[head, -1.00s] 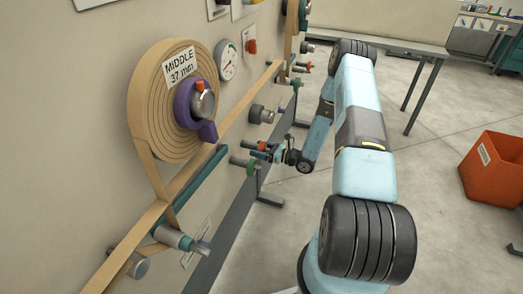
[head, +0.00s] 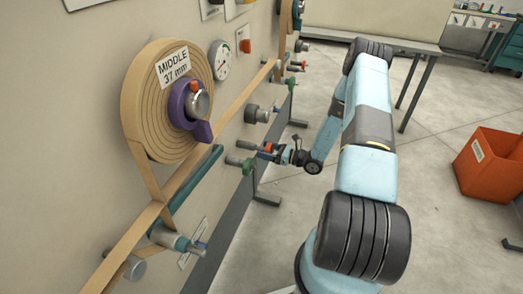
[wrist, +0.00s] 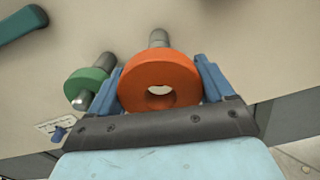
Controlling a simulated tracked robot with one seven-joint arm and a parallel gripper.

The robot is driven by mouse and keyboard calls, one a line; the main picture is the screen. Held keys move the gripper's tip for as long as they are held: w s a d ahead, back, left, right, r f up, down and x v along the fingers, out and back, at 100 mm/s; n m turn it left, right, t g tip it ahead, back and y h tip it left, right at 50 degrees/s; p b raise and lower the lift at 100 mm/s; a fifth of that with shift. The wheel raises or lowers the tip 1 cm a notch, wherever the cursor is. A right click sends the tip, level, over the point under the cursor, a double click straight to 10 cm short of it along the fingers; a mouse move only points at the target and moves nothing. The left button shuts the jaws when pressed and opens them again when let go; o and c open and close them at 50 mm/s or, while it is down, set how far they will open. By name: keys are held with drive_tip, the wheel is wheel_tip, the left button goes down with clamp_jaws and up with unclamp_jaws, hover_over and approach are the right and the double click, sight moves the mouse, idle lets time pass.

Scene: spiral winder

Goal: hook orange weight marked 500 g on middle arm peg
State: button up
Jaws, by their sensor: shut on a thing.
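The orange weight (wrist: 158,80) is a thick ring with a hole, held between the two blue fingers of my gripper (wrist: 160,90) in the wrist view. It also shows small in the head view (head: 268,147), with my gripper (head: 270,154) beside the machine's wall. No marking on it is readable. A grey peg (wrist: 158,38) sticks out of the wall just behind the ring in the wrist view. I cannot tell whether it enters the hole. A green weight (wrist: 86,86) sits on a neighbouring peg (wrist: 80,103) to the left.
A large tape roll labelled MIDDLE (head: 150,110) and a long tape strip run along the wall. A grey knob (head: 256,114) and a gauge (head: 220,60) are nearby. An orange bin (head: 490,165) stands on the floor at right. The floor between is clear.

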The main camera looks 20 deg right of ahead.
drive_tip(key=r+v, duration=0.1)
drive_tip(key=v, duration=1)
drive_tip(key=shift+d, duration=0.2)
drive_tip(key=shift+s, duration=0.15)
idle(0.8)
